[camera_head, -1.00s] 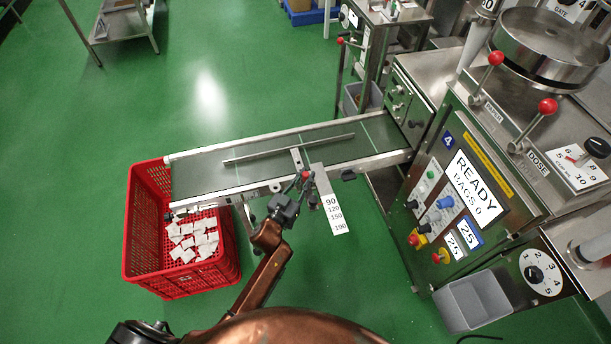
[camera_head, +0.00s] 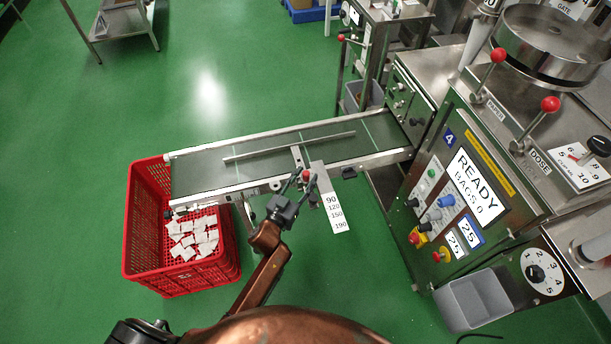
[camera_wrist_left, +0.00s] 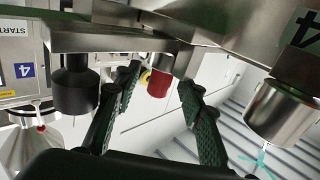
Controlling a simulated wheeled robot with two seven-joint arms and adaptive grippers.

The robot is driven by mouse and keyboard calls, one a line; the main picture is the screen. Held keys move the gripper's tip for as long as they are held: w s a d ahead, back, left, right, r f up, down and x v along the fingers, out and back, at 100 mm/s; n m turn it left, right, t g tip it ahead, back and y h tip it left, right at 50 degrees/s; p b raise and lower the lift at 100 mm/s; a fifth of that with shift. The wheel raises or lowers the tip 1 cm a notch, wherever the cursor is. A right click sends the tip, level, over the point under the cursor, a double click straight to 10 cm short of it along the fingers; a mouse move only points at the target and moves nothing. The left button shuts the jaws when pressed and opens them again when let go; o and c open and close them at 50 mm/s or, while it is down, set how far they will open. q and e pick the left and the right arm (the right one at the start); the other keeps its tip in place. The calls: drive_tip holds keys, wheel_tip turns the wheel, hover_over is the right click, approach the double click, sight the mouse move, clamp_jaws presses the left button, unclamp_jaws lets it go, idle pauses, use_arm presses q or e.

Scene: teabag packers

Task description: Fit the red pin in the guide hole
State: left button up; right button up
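The red pin (camera_head: 306,175) is at the near side of the conveyor, by the bracket (camera_head: 297,157) of the guide bar (camera_head: 290,147). In the left wrist view the red pin (camera_wrist_left: 159,84) sits under a metal part, between the fingers of my left gripper (camera_wrist_left: 162,80). Those fingers are open, with gaps showing on both sides of the pin. My left gripper (camera_head: 303,183) also shows in the head view, below the bracket. I cannot make out the guide hole. My right gripper is not in view.
A black knob (camera_wrist_left: 75,88) hangs close to the left finger in the wrist view. The conveyor (camera_head: 230,165) runs to the machine (camera_head: 470,190). A red crate (camera_head: 150,235) with white bags stands below its left end.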

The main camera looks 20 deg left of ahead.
use_arm(q)
drive_tip(key=s+a, duration=0.2)
drive_tip(key=s, duration=0.9)
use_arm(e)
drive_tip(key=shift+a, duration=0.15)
use_arm(q)
drive_tip(key=shift+w, duration=0.1)
